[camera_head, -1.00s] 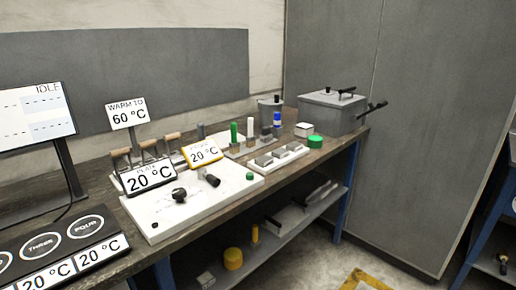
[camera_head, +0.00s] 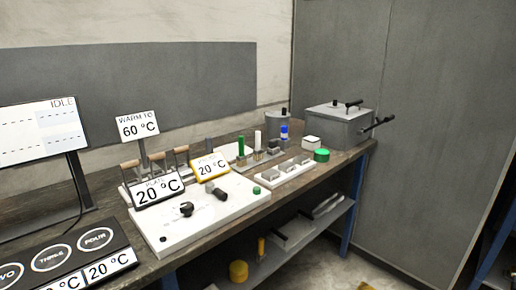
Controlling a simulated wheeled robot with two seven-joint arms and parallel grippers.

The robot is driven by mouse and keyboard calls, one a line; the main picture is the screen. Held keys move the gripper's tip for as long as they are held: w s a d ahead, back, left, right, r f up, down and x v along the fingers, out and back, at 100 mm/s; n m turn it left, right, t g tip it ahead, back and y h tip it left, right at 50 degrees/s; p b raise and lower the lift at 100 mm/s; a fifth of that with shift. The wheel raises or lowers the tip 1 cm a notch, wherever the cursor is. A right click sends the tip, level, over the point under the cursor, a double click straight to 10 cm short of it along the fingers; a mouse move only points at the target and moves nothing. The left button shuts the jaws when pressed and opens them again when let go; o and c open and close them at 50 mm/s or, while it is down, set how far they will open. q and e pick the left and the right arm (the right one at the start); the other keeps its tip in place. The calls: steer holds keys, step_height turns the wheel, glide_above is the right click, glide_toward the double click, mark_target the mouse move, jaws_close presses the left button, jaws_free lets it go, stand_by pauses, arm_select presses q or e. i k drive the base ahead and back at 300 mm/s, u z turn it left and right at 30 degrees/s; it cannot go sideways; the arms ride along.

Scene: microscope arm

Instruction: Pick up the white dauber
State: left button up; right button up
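The white dauber (camera_head: 258,140) stands upright on the bench, its white upper part above a brownish block-like base. A green dauber (camera_head: 241,146) stands just to its left and a blue one (camera_head: 284,132) to its right. The white dauber's lower end is small and partly hard to make out. Neither of my grippers is in view.
In front are a white tray (camera_head: 282,179) with grey blocks and a white board (camera_head: 185,232) with dark knobs. Temperature signs (camera_head: 158,188) stand at the left.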

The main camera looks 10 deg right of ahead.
mark_target(258, 152)
steer(key=z, duration=1.5)
steer(key=i, duration=2.15)
steer(key=u, duration=1.95)
